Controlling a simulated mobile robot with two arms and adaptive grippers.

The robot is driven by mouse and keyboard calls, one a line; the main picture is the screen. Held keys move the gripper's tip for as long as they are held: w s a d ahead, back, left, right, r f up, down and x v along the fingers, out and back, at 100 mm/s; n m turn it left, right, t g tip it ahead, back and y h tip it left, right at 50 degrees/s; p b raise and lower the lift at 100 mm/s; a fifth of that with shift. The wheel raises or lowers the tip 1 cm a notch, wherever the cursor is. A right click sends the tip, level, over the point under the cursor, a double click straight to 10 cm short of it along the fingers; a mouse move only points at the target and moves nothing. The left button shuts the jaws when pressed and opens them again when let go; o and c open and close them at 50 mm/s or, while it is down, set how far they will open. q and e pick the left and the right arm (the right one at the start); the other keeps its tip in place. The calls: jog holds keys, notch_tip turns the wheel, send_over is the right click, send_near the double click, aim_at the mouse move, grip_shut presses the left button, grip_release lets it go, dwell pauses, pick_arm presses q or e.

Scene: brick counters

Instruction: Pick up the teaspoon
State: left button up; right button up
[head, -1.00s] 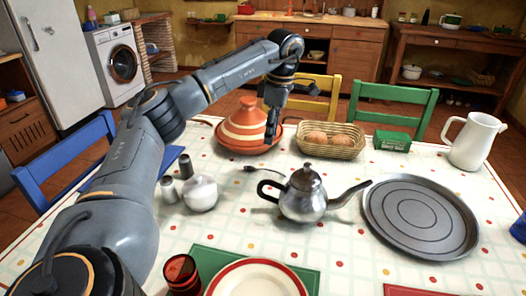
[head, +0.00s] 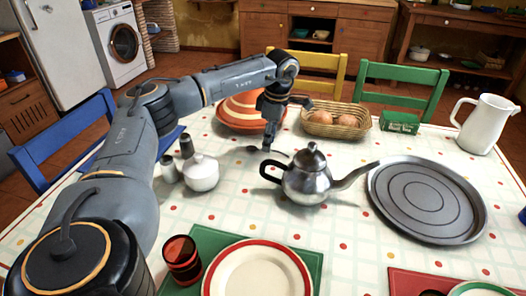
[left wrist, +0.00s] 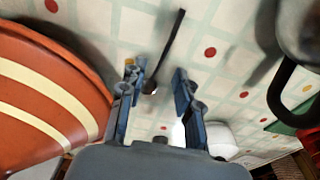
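The teaspoon (head: 254,149) lies on the tablecloth between the tagine and the teapot, partly hidden by my left gripper in the head view. In the left wrist view the teaspoon (left wrist: 171,42) is a thin dark handle with its bowl between the fingertips. My left gripper (head: 267,147) points down over the teaspoon. In the left wrist view the left gripper (left wrist: 157,80) has its two fingers apart, one each side of the spoon. I cannot tell whether they touch it. My right gripper is out of view.
The orange striped tagine (head: 238,112) stands behind the gripper. The metal teapot (head: 308,182) is close on the right, its black handle toward the spoon. A white sugar bowl (head: 201,173) and shakers (head: 187,146) stand on the left. A bread basket (head: 336,128) is behind.

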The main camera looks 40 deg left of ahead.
pick_arm(q)
notch_tip(320, 180, down, 2)
jog(key=shift+a+f, duration=0.15)
jog(key=shift+f, duration=0.1)
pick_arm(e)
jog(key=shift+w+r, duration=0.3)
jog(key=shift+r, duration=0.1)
pick_arm(q)
grip_shut()
jog(key=shift+r, duration=0.15)
